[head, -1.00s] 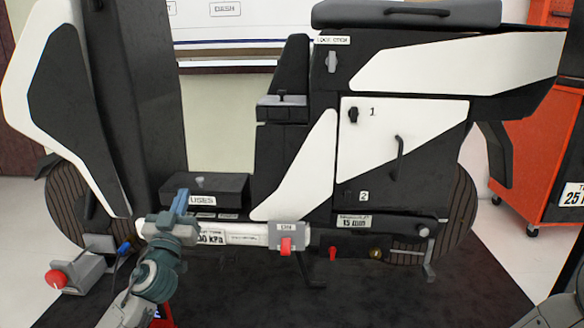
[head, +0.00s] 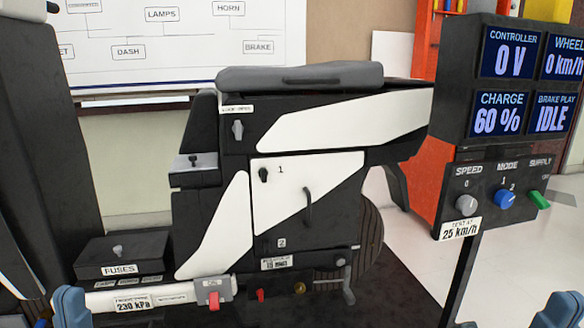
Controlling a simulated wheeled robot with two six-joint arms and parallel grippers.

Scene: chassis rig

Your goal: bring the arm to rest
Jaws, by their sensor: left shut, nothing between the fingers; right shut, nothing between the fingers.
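My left gripper (head: 72,307) shows its blue fingers at the bottom left edge of the head view, shut and empty, in front of the left end of the scooter's white lower bar (head: 185,292). My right gripper (head: 560,311) shows its blue fingers at the bottom right edge, shut and empty, near the panel stand's post. The rest of both arms is out of view. The black and white scooter rig (head: 308,200) stands in the middle.
A fuses box (head: 122,255) and a red switch (head: 213,298) sit low on the rig. A display (head: 520,85) reads 0 V, 60 % and IDLE. Below it is a control panel (head: 500,196) with speed, mode and supply controls. A whiteboard (head: 190,45) hangs behind.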

